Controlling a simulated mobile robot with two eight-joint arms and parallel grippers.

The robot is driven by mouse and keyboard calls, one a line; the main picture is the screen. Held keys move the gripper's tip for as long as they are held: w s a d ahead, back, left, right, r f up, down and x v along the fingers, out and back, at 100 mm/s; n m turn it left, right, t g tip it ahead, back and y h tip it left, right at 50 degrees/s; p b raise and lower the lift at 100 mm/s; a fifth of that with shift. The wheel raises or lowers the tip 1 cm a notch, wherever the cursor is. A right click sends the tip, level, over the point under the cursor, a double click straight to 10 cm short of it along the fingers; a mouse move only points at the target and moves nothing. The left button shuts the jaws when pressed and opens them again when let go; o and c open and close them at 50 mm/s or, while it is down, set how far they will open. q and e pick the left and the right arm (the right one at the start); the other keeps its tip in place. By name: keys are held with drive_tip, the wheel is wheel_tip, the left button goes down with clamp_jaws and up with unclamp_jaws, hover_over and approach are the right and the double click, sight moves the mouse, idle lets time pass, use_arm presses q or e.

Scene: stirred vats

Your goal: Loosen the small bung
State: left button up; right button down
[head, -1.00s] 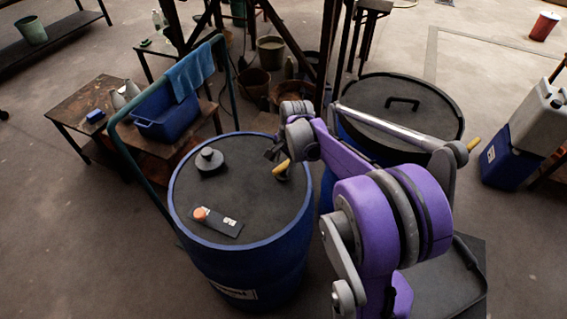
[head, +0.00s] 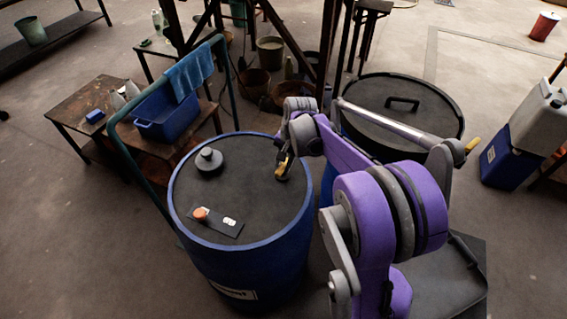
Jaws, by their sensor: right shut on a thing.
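A blue drum (head: 245,255) with a dark top stands in the middle of the head view. The small bung (head: 282,177) is near the right edge of its top, mostly hidden by my right gripper (head: 284,168). The gripper reaches down from the upper right and is shut on the small bung; its fingertips are small and partly hidden. A larger grey bung (head: 209,160) sits at the back left of the drum top, clear of the gripper. My left gripper is not in view.
A dark plate (head: 227,226) with an orange knob (head: 200,214) lies on the drum top. A teal rail (head: 140,165) with a blue cloth (head: 190,74) runs close on the left. A second drum with a handled black lid (head: 430,105) stands behind right.

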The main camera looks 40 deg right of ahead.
drive_tip(key=shift+n, duration=0.3)
drive_tip(key=c, duration=0.7)
unclamp_jaws()
drive_tip(key=shift+r, duration=0.15)
drive_tip(key=r, duration=0.3)
drive_tip(key=s+r, duration=0.1)
drive_tip(key=r, duration=0.3)
drive_tip(key=s+d+r, duration=0.1)
drive_tip(key=r, duration=0.2)
drive_tip(key=shift+r+p, duration=0.15)
drive_tip(key=shift+p, duration=0.25)
drive_tip(key=shift+a, duration=0.1)
drive_tip(key=s+a+f+n+t+p, duration=0.1)
drive_tip(key=s+a+n, duration=0.3)
drive_tip(key=a, duration=0.3)
drive_tip(key=s+a+f+n+t+p, duration=0.1)
drive_tip(key=s+a+f+n, duration=0.1)
drive_tip(key=s+a+n, duration=0.2)
drive_tip(key=s+a+f+n+t+h+p, duration=0.1)
drive_tip(key=s+a+n, duration=0.3)
drive_tip(key=s+a, duration=0.4)
drive_tip(key=shift+s+a+f, duration=0.1)
drive_tip(key=shift+a+f, duration=0.15)
drive_tip(key=shift+a, duration=0.2)
drive_tip(key=shift+s+a+f, duration=0.1)
drive_tip(key=shift+a+f, duration=0.1)
drive_tip(key=shift+a, duration=0.25)
